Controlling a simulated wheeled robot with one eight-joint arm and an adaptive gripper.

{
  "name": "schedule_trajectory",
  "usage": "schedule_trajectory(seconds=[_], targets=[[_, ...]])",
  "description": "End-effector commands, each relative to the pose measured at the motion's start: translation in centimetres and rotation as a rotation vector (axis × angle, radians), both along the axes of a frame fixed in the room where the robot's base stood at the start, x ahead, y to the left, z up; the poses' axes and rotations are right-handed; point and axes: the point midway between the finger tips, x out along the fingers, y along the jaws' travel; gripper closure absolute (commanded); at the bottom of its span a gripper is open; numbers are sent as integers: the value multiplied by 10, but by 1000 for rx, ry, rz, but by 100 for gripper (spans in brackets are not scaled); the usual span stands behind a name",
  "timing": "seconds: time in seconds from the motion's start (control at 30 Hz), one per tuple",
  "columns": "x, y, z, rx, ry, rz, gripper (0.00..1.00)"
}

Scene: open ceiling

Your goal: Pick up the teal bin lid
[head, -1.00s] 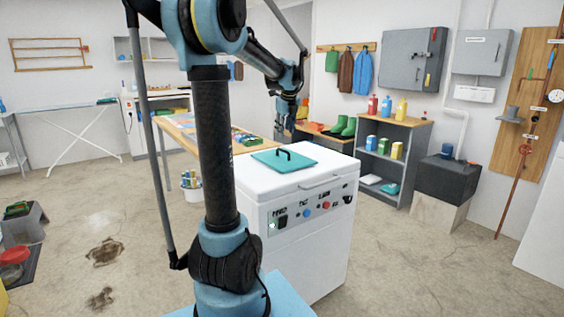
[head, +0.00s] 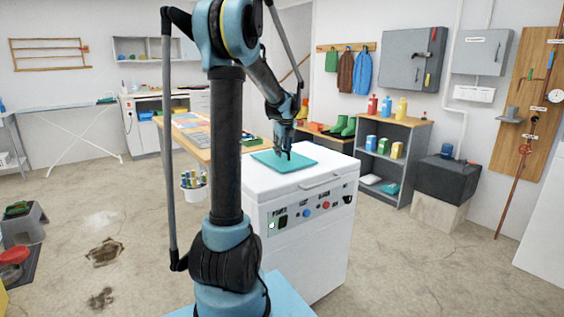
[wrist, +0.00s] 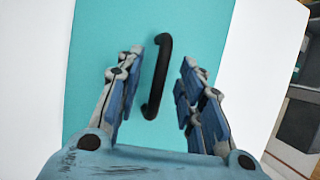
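The teal bin lid (head: 305,162) lies flat on top of a white cabinet-like machine (head: 258,186). In the wrist view the lid (wrist: 90,60) spans much of the picture, with a black bar handle (wrist: 158,75) on it. My gripper (head: 284,155) is right above the lid and hides the handle in the head view. In the wrist view my gripper (wrist: 155,85) is open, with one finger on each side of the handle. Neither finger visibly touches the handle. The gap in height between fingertips and lid is hard to tell.
A wooden table (head: 226,156) with flat items stands behind the machine. A grey shelf (head: 402,168) with bottles and boxes stands to its right, beside a black box (head: 450,178). A white bucket (head: 193,190) stands on the floor at left.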

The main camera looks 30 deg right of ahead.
Motion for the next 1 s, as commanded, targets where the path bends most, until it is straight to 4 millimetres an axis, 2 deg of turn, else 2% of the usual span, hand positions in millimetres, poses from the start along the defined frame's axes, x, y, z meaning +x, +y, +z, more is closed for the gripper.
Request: schedule_trajectory(seconds=[0.3,0.43,0.47,0.83,1.0], targets=[[1,0,-4,0,0,0,68],[1,0,-4,0,0,0,97],[1,0,-4,0,0,0,100],[1,0,-2,0,0,0,100],[1,0,12,0,0,0,100]])
